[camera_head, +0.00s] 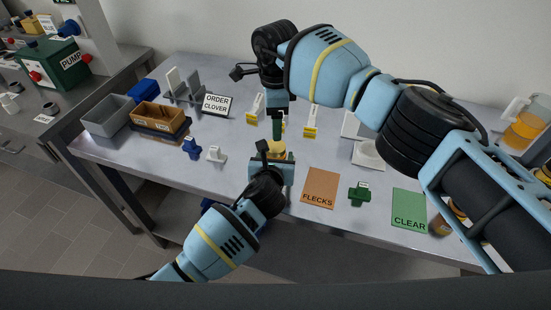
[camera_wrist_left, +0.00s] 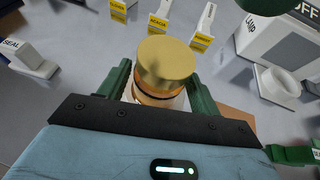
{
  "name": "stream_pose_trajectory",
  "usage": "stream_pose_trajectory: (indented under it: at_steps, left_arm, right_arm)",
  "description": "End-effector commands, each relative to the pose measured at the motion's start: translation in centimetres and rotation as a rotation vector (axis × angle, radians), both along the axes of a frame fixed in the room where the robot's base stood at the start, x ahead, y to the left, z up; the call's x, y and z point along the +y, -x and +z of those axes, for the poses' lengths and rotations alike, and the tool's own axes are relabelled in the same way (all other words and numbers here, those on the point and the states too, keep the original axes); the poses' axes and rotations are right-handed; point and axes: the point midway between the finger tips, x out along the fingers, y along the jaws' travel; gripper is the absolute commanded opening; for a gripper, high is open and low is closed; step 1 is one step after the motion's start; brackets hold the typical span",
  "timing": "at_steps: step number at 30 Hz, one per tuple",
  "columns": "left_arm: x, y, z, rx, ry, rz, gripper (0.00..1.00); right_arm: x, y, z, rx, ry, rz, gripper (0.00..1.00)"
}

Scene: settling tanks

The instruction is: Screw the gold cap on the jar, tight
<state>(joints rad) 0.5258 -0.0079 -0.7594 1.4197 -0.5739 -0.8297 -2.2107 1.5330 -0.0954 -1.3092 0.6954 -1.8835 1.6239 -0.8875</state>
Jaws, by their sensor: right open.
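The jar (camera_wrist_left: 157,100), with amber contents, stands upright on the table between the green fingers of my left gripper (camera_wrist_left: 160,88), which look closed on its sides. The gold cap (camera_wrist_left: 166,62) sits on top of the jar; how tightly it is seated cannot be told. In the head view the gold cap (camera_head: 275,146) shows just above my left gripper (camera_head: 272,162). My right gripper (camera_head: 278,128) is open, pointing down close above the cap, with nothing seen in it. A green part, probably of my right gripper, shows at the top right of the left wrist view.
White stands with yellow labels (camera_head: 311,121) are behind the jar. An orange FLECKS mat (camera_head: 319,190), a green clamp-like piece (camera_head: 359,193) and a green CLEAR mat (camera_head: 409,210) lie to the right. A white SEAL piece (camera_head: 215,154), a blue piece (camera_head: 192,148) and bins (camera_head: 107,118) are left.

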Motion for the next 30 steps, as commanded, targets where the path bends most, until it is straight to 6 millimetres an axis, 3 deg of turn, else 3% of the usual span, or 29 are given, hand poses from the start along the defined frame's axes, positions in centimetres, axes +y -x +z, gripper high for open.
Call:
stream_pose_trajectory:
  at_steps: [2,14,20,30]
  left_arm:
    - [0.01,0.01,-0.01,0.0,0.0,0.0,0.53]
    - [0.02,0.01,-0.01,0.0,-0.001,0.0,0.0]
    - [0.02,0.02,-0.02,0.0,-0.001,0.0,0.0]
    - [0.02,0.02,-0.03,0.0,-0.001,0.0,0.0]
  right_arm:
    - [0.01,0.0,0.0,0.0,0.0,0.0,0.68]
    - [0.0,0.0,0.0,0.0,0.0,0.005,0.68]
    - [-0.01,0.0,0.01,0.0,0.0,0.131,0.68]
    - [-0.02,0.0,0.03,0.0,-0.001,0.656,0.68]
